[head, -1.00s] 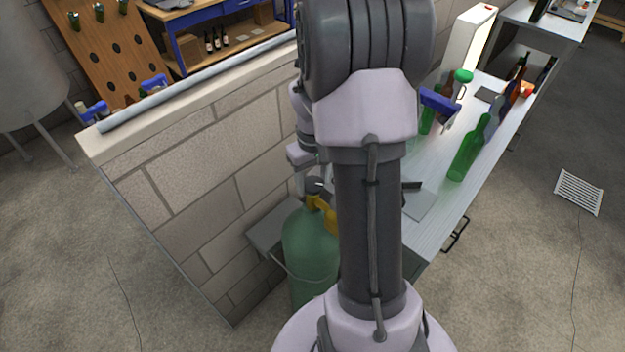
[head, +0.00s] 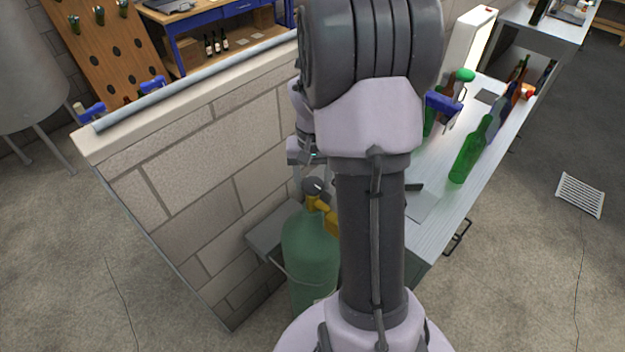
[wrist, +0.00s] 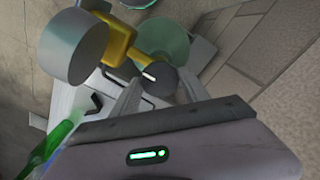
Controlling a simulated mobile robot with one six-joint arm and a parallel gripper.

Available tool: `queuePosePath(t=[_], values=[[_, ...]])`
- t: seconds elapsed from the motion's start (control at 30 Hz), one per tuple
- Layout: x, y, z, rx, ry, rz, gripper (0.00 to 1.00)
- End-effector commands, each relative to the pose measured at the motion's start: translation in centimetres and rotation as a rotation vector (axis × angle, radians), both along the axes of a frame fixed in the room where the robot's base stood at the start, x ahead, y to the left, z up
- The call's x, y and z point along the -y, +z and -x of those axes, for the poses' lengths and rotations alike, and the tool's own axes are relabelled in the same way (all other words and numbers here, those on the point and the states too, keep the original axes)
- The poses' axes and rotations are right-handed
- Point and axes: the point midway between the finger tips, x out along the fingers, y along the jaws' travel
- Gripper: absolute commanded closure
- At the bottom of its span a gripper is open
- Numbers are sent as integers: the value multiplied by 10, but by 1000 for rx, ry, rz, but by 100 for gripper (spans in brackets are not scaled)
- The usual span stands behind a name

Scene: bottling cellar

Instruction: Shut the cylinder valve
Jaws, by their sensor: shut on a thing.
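The green gas cylinder (head: 308,248) stands upright by the block wall, partly hidden by my arm in the head view. Its yellow valve body (head: 314,203) carries a dark round handwheel (head: 314,187) on top. In the wrist view the handwheel (wrist: 159,79) has a white mark and sits between the two fingers of my gripper (wrist: 158,84). The gripper is shut on the handwheel. The yellow valve body (wrist: 118,46) and the cylinder (wrist: 161,42) lie behind it, with a large grey round part (wrist: 73,46) to the left.
The block wall (head: 205,160) rises close to the left of the cylinder. A bench (head: 440,190) with green bottles (head: 468,155) and a blue-handled tool (head: 442,104) stands at the right. Open floor (head: 530,270) lies further right.

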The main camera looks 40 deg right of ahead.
Motion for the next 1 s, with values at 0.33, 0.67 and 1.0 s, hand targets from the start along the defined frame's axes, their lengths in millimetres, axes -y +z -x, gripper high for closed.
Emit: queuePosePath(t=[0.33,0.67,1.0], values=[[0,1,0,1,-4,0,87],[0,0,0,0,-3,0,26],[1,51,-1,4,-3,3,26]])
